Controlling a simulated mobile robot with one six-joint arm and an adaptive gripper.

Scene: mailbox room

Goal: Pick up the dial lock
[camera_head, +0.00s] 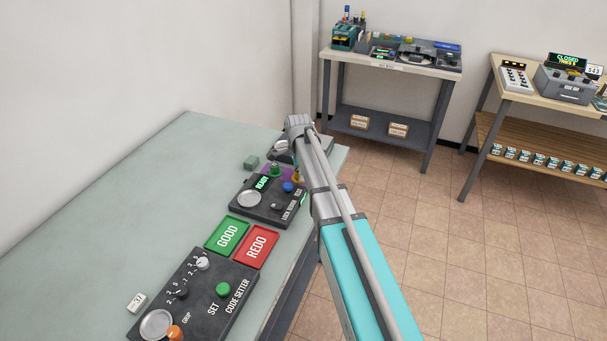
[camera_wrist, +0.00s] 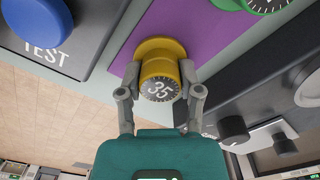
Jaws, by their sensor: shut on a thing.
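The yellow dial lock (camera_wrist: 160,72) shows in the wrist view with a grey dial face reading 35 and a wider yellow flange behind it. My gripper (camera_wrist: 159,80) is shut on its body, one finger on each side. A purple mat (camera_wrist: 178,22) lies behind the lock; I cannot tell whether the lock touches it. In the head view a bit of yellow (camera_head: 297,178) shows beside my arm, and my arm hides most of that spot. A green dial lock (camera_wrist: 266,4) is partly visible at the top right of the wrist view.
A black lock tester (camera_head: 262,213) with a blue button stands beside the purple mat. Green GOOD (camera_head: 227,235) and red REDO (camera_head: 256,246) trays and a code setter (camera_head: 196,290) lie nearer. Other tables stand across the floor.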

